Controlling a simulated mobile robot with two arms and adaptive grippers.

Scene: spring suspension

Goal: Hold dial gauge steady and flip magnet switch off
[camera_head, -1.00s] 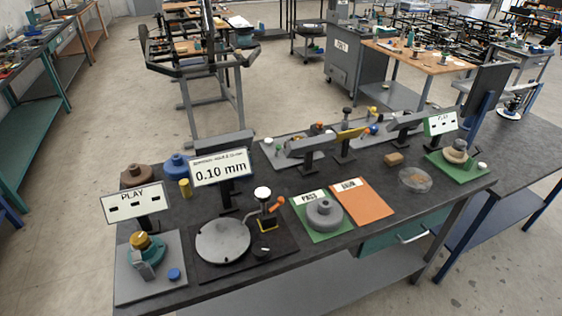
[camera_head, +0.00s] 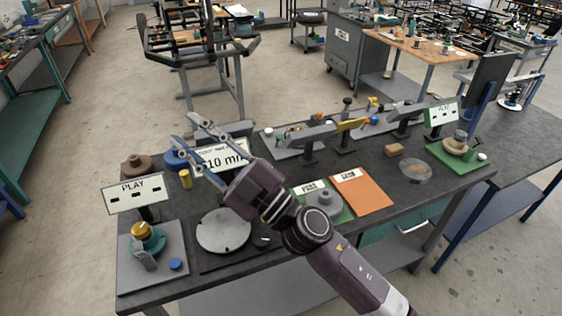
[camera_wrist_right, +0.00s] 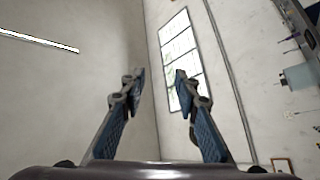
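The dial gauge and its magnet base with the orange lever are hidden in the head view behind my right wrist. The round grey plate (camera_head: 222,232) beside them still shows, on its dark base. My right gripper (camera_head: 183,127) is open and empty, its fingers pointing up and to the left, in front of the readout sign (camera_head: 228,160). In the right wrist view my right gripper (camera_wrist_right: 157,78) shows two spread fingers with only wall and window beyond. My left gripper is not in view.
The left PLAY sign (camera_head: 136,195) stands behind a grey plate with a teal and gold fixture (camera_head: 146,240). A green mat with a grey part (camera_head: 326,202) and an orange mat (camera_head: 362,192) lie right of my wrist. Brown (camera_head: 136,165) and blue (camera_head: 176,160) parts stand behind.

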